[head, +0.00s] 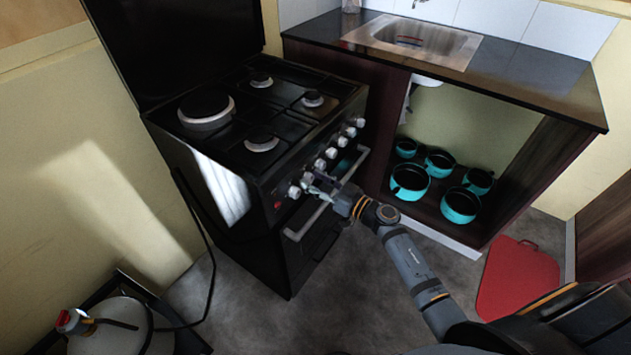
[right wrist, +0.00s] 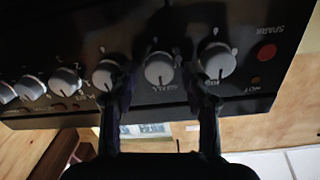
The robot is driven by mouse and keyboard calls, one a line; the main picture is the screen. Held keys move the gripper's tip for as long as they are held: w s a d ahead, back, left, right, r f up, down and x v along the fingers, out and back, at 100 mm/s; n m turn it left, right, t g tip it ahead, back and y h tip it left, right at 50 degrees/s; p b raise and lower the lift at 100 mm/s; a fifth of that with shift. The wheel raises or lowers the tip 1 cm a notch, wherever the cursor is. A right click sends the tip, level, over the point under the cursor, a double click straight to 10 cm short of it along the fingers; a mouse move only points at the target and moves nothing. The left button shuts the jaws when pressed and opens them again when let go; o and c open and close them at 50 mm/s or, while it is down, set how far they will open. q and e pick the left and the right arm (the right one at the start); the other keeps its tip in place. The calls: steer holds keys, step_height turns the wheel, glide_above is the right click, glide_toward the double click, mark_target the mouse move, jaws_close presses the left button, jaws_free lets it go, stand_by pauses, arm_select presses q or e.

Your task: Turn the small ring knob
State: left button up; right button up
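The black cooker's front panel (right wrist: 135,98) carries a row of white knobs. The second knob from the red button (right wrist: 159,68) has a small label beneath it that seems to read "SMALL", but the print is hard to read. In the head view this knob (head: 307,179) is near the panel's front-left end. My right gripper (head: 318,184) is at the panel. In the right wrist view my right gripper (right wrist: 159,82) is open, with one finger on each side of this knob and visible gaps to it. Contact is not visible. My left gripper is out of view.
An oven handle (head: 328,192) runs just below the knobs. A neighbouring knob (right wrist: 217,60) and another (right wrist: 105,73) sit close beside the fingers. Teal pots (head: 410,181) stand under the sink counter. A red board (head: 518,280) and a gas bottle (head: 105,325) are on the floor.

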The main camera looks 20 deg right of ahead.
jaws_close()
steer(key=shift+n, duration=0.3)
steer(key=n+p, duration=0.1)
steer(key=n, duration=0.2)
steer(key=shift+p, duration=0.3)
steer(key=n, duration=0.4)
steer(key=shift+n, duration=0.3)
steer(key=n, duration=0.4)
steer(key=shift+f+n, duration=0.15)
steer(key=shift+n, duration=0.15)
steer(key=n+b, duration=0.1)
steer(key=n, duration=0.4)
steer(key=shift+s+y+b, duration=0.1)
steer(key=shift+y+b, duration=0.25)
steer(key=shift+y, duration=0.05)
steer(key=shift+n, duration=0.4)
